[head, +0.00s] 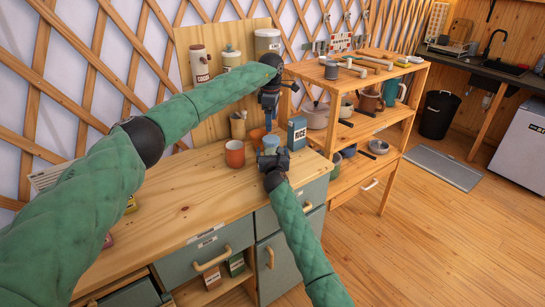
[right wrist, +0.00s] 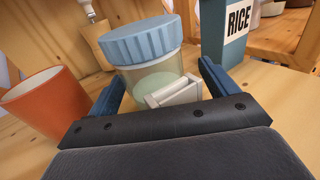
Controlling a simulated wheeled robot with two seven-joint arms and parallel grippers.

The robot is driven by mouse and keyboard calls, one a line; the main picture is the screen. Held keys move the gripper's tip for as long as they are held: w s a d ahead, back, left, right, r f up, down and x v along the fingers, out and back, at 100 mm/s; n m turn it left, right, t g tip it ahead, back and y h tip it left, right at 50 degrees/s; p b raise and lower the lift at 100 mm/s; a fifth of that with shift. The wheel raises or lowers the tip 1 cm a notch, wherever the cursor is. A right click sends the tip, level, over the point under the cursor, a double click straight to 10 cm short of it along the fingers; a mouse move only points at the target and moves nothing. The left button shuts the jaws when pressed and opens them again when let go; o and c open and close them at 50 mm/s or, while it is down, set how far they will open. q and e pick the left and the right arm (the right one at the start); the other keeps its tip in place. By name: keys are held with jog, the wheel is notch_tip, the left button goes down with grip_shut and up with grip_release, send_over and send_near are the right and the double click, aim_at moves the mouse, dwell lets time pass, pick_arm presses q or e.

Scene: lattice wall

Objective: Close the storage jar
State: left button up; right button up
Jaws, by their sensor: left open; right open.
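The storage jar (right wrist: 150,82) is clear with a ribbed blue lid (right wrist: 141,40) on its top. It stands upright on the wooden counter, and its lid shows in the head view (head: 271,143). I cannot tell whether the lid is fully seated. My right gripper (right wrist: 163,86) is open, with its blue fingers on either side of the jar's lower body. A whitish block-like piece shows in front of the jar, between the fingers. My left gripper (head: 269,122) is open and points down above the lid, apart from it as far as I can see.
An orange cup (head: 235,154) stands left of the jar, and a blue RICE box (head: 297,132) stands right of it. A utensil holder (head: 238,125) is behind. A wooden shelf unit (head: 335,160) holds pots on the right. The counter's left part (head: 170,195) is mostly clear.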

jog(key=shift+c, duration=0.5)
grip_shut()
pick_arm(q)
jog(key=n, duration=0.4)
jog(key=shift+n, duration=0.4)
jog(key=n, duration=0.8)
jog(key=shift+a, duration=0.1)
jog(key=n, duration=0.5)
jog(key=shift+f, duration=0.15)
